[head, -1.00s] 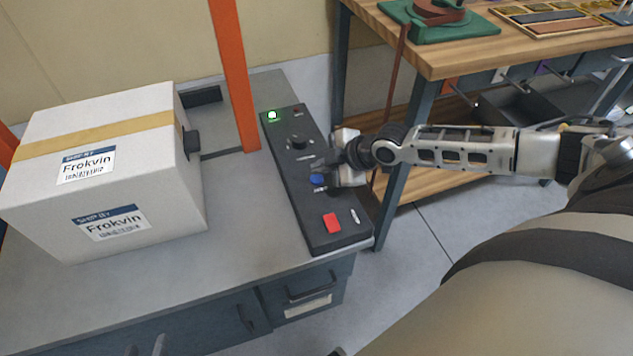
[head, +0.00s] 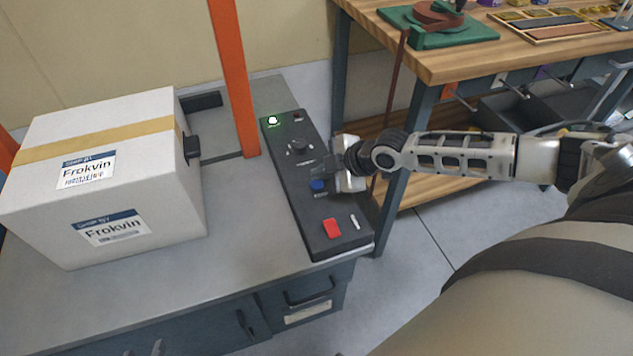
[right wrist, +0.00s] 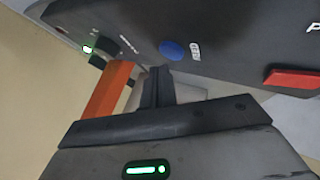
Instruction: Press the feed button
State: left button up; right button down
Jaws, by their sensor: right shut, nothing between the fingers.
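The feed button is a round blue button (head: 318,185) on a dark control panel (head: 325,242) in the head view. In the right wrist view the blue button (right wrist: 172,50) has a label beside it that reads FEED. My right gripper (head: 322,173) is shut and empty, with its dark fingers over the panel right beside the blue button. In the right wrist view the shut fingertips (right wrist: 157,72) point towards the panel close to the button. I cannot tell whether they touch it. My left gripper is not in view.
The panel also has a red button (head: 332,228), a black knob (head: 298,146) and a lit green lamp (head: 272,120). A white box (head: 150,185) stands left on the grey bench. An orange post (head: 232,80) rises behind the panel. A wooden workbench (head: 450,62) is at the right.

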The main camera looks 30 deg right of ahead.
dwell(1.0)
jog(key=shift+f, duration=0.15)
jog(key=shift+f, duration=0.15)
jog(key=shift+f+b, duration=0.2)
jog(key=shift+b, duration=0.15)
jog(key=shift+f, duration=0.1)
